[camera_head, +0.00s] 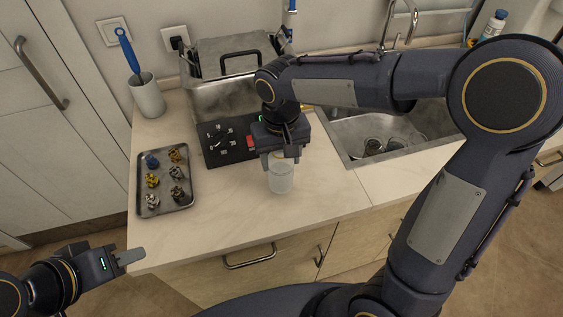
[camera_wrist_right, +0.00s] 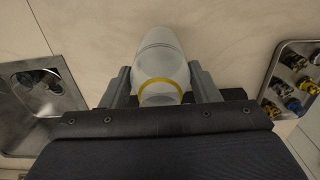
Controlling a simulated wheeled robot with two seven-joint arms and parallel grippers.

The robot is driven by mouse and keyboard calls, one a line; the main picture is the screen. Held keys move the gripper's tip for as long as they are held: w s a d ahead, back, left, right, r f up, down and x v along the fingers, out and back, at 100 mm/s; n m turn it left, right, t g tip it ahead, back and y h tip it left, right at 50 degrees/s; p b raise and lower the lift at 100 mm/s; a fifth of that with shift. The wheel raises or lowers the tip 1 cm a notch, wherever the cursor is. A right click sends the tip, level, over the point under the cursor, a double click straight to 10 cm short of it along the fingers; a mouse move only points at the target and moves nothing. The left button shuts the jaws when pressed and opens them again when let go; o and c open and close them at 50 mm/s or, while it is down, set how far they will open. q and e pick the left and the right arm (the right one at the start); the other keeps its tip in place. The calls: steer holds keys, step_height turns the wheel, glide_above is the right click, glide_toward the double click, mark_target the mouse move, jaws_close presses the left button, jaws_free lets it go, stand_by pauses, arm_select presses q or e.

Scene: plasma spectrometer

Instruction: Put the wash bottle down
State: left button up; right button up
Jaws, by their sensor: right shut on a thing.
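The wash bottle (camera_head: 281,179) is a translucent whitish bottle at the middle of the counter (camera_head: 325,192), near its front edge. My right gripper (camera_head: 279,155) is shut on its upper part from above. In the right wrist view the bottle (camera_wrist_right: 158,62) shows a yellow ring and sits between the two fingers of the right gripper (camera_wrist_right: 163,85). Its top is hidden by the gripper in the head view. I cannot tell whether its base touches the counter. My left gripper (camera_head: 130,257) is off the counter at the lower left, and its finger opening is unclear.
A metal tray (camera_head: 142,190) with several small fittings lies left of the bottle. Behind stand a black control panel (camera_head: 217,142) with a metal bath (camera_head: 205,98) and a cup (camera_head: 148,97) with a blue-handled brush. A sink (camera_head: 345,135) holding glassware is to the right. Counter around the bottle is clear.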

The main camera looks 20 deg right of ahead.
steer(key=shift+f, duration=1.4)
steer(key=shift+f, duration=0.2)
steer(key=o, duration=1.4)
step_height(320, 180, up, 12)
steer(key=shift+s+d+r, duration=0.1)
steer(key=shift+r, duration=0.15)
